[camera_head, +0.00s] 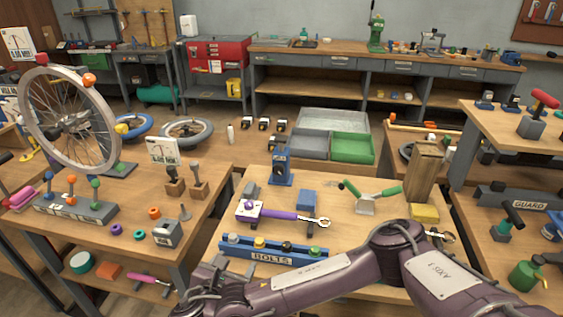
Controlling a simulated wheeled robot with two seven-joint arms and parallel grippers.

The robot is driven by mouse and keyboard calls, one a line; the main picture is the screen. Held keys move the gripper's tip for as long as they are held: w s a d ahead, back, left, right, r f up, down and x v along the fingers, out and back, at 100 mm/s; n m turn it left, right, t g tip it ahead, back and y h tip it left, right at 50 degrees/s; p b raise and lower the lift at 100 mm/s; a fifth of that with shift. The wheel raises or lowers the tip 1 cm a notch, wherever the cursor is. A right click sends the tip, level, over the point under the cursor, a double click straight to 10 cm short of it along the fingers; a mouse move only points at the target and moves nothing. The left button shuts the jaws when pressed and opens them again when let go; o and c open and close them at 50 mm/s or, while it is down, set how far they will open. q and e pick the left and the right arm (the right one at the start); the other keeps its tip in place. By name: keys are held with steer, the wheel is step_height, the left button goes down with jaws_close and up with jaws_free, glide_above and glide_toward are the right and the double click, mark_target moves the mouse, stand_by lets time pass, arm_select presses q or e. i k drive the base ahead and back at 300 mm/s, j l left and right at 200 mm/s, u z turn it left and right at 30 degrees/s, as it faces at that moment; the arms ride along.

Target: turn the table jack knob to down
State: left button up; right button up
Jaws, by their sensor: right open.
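My right arm comes in from the right, bends at its elbow and reaches left along the front edge of the middle table (340,235). My right gripper (208,284) is at that table's front left corner, below the blue BOLTS tray. It is small, seen from behind, and appears empty; its jaws are open. A small grey box with a pale label (165,233) sits on the left table, up and left of my gripper and apart from it. I cannot tell whether it is the jack control, and no knob setting is readable. My left gripper is not in view.
The blue BOLTS tray (268,256) with coloured-topped pieces stands close to my right forearm. A purple-handled wrench (290,217), a blue stand (281,168) and a green-handled tool (367,201) occupy the middle table. A gap separates it from the left table (120,213).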

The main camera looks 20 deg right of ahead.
mark_target(278, 168)
steer(key=i+l, duration=0.9)
